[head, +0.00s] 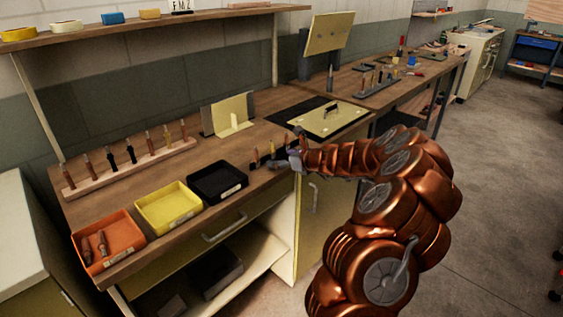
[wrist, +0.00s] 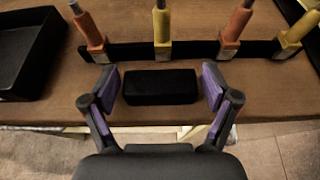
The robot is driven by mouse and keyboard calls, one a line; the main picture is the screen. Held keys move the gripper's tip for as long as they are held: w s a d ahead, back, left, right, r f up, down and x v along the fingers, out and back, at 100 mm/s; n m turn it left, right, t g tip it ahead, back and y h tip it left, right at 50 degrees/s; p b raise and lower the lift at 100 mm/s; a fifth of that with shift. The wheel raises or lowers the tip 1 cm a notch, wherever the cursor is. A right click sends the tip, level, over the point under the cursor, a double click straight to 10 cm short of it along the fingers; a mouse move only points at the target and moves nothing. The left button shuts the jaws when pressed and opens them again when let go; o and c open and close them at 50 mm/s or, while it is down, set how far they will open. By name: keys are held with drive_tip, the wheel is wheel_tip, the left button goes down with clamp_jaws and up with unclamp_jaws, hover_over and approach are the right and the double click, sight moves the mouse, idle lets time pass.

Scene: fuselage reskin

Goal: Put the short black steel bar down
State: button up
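In the wrist view the short black steel bar (wrist: 160,88) lies flat on the wooden bench close to its front edge. My gripper (wrist: 164,84) is open, with one purple-padded finger at each end of the bar. A narrow gap shows between each pad and the bar, so the bar appears not to be gripped. In the head view my gripper (head: 286,158) is low at the bench's front edge, right of the black tray. The bar cannot be made out clearly there, as my arm and gripper crowd the spot.
Just behind the bar, a dark rack (wrist: 190,50) holds several orange- and yellow-handled tools upright. The black tray (head: 217,181) is left of my gripper, beside yellow (head: 168,207) and orange (head: 108,241) trays. A cream panel with a handle (head: 328,119) lies behind.

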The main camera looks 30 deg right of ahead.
drive_tip(key=c, duration=1.4)
drive_tip(key=shift+o, duration=0.2)
drive_tip(key=shift+r, duration=0.1)
